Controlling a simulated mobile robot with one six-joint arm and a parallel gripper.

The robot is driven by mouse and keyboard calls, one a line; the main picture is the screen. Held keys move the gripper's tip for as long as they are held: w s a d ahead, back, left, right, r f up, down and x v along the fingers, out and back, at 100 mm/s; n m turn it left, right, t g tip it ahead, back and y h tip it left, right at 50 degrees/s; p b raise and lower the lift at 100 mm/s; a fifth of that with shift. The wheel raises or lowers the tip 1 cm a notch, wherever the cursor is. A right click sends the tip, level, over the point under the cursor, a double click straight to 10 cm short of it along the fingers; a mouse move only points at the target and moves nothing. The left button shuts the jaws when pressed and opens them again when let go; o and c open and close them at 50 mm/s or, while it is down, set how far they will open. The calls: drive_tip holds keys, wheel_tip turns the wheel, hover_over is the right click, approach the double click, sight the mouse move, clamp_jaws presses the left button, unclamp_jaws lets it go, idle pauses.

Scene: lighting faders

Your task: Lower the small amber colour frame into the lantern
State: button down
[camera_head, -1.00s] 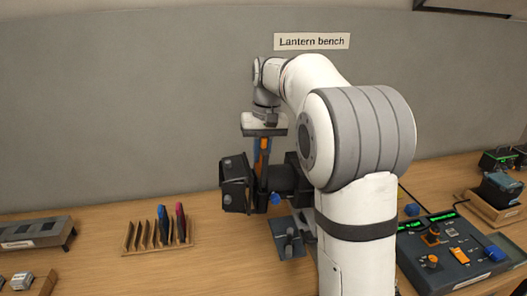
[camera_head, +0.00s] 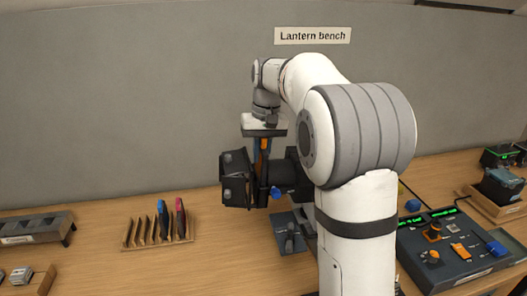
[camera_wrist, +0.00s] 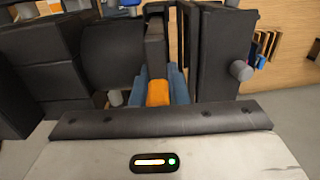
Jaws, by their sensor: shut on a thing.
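My gripper (camera_head: 263,146) is shut on the small amber colour frame, whose orange top (camera_wrist: 158,92) shows between the two blue fingers in the wrist view. The amber frame also shows as an orange strip (camera_head: 264,143) in the head view. It is held upright over the black lantern (camera_head: 283,177), beside the lantern's flaps (camera_head: 236,179). The dark lantern body (camera_wrist: 112,55) also shows in the wrist view, close around the fingers. The frame's lower part is hidden, so I cannot tell how far it sits in the lantern's slot.
A wooden rack (camera_head: 158,240) with several frames, including a blue and a pink one, stands at the left. A control desk (camera_head: 455,248) with faders is at the right. A grey stand (camera_head: 30,232) is at the far left. Bare bench lies between the rack and lantern.

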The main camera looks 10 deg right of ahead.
idle(0.4)
drive_tip(key=shift+f, duration=0.25)
drive_tip(key=c, duration=1.5)
unclamp_jaws()
drive_tip(key=shift+a, duration=0.15)
drive_tip(key=shift+o, duration=0.8)
drive_tip(key=shift+s, duration=0.1)
drive_tip(key=shift+d, duration=0.2)
drive_tip(key=shift+o, duration=0.8)
drive_tip(key=shift+a+f, duration=0.1)
